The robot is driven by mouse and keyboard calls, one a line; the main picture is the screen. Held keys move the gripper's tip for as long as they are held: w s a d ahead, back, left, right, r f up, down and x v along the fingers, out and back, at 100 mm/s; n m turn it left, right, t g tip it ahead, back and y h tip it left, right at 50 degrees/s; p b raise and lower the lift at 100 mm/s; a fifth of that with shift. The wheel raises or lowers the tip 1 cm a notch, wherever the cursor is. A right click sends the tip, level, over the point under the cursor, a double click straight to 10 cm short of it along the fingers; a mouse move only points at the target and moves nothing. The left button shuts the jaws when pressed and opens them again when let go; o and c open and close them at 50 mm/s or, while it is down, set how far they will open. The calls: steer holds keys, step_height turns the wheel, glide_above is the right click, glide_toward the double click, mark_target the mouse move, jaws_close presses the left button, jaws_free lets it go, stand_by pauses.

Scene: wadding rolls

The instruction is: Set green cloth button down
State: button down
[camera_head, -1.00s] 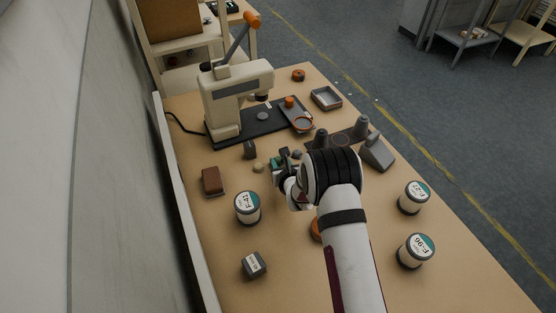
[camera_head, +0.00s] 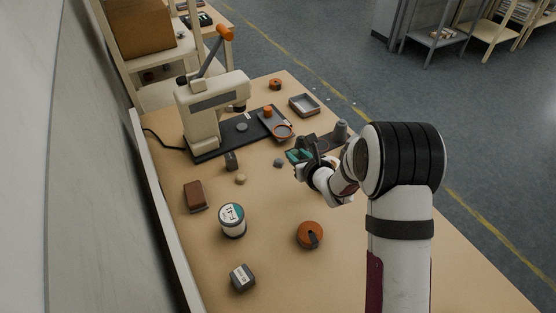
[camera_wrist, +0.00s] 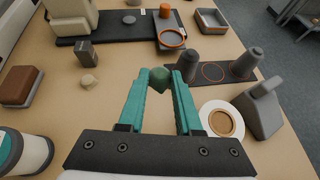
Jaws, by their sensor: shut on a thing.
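The green cloth button (camera_wrist: 159,78) is a small dark green lump between my fingertips in the wrist view. My gripper (camera_wrist: 160,84) has teal fingers and is shut on it. In the head view my gripper (camera_head: 297,156) is over the table, left of the dark plate with grey posts.
A press (camera_head: 208,108) stands on a black base at the back left. Two grey posts (camera_wrist: 187,65) (camera_wrist: 245,62) and a grey dispenser (camera_wrist: 262,105) stand at the right. A brown block (camera_head: 195,196), labelled jar (camera_head: 232,220) and orange roll (camera_head: 310,234) are nearer. Bare wood lies between.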

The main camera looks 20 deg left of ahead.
steer(key=shift+d+r, duration=0.3)
steer(key=shift+d, duration=0.3)
steer(key=shift+s+a, duration=0.2)
steer(key=shift+a, duration=0.05)
steer(key=s+d+f+m+h, duration=0.1)
steer(key=s+m+h, duration=0.2)
steer(key=s, duration=0.2)
steer(key=s+d+f+m+t+h, duration=0.1)
steer(key=s+f+m+h, duration=0.1)
steer(key=s, duration=0.3)
steer(key=s+d+f+m+h, duration=0.1)
steer(key=s+m+h, duration=0.3)
steer(key=s, duration=0.1)
steer(key=shift+s+d+f+t+h, duration=0.1)
steer(key=shift+d+f+t+h, duration=0.2)
steer(key=s+d+r+m+g+h, duration=0.15)
steer(key=s+d+m+h, duration=0.25)
steer(key=s+d, duration=0.5)
step_height(320, 180, down, 8)
steer(key=shift+s+d+r, duration=0.1)
steer(key=shift+r, duration=0.05)
